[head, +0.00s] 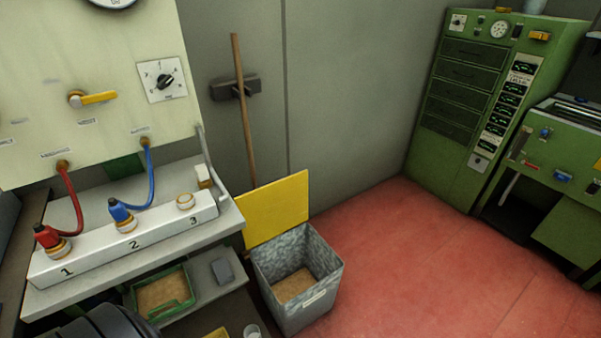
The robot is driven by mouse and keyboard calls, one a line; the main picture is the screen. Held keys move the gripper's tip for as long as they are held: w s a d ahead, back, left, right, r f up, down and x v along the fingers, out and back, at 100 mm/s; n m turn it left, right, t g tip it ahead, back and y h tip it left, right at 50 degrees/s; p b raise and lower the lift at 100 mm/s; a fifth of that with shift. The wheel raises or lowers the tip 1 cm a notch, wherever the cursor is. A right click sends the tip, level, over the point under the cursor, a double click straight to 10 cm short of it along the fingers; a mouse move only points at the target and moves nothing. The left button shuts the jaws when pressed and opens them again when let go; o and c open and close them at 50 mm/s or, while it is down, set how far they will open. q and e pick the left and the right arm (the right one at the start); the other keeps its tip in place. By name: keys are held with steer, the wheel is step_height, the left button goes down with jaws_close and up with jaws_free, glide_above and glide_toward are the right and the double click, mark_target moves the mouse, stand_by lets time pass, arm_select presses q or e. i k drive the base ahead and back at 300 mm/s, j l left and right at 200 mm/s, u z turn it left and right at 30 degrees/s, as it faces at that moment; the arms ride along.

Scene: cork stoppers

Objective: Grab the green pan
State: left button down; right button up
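A green pan (186,301) with a brown, cork-coloured inside sits on a low grey shelf at the lower left, below the white numbered block. It is a shallow rectangle with raised green rims. Its near left part is close to a dark ribbed round shape at the bottom edge, which I cannot identify for sure. Neither of my grippers shows in the head view.
A grey block (223,271) lies right of the pan. The worktop (60,300) overhangs behind it. Red floor (400,270) is free farther right.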

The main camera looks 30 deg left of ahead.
mark_target(157, 298)
steer(key=u, duration=2.45)
steer(key=l+z, duration=0.2)
steer(key=z, duration=0.15)
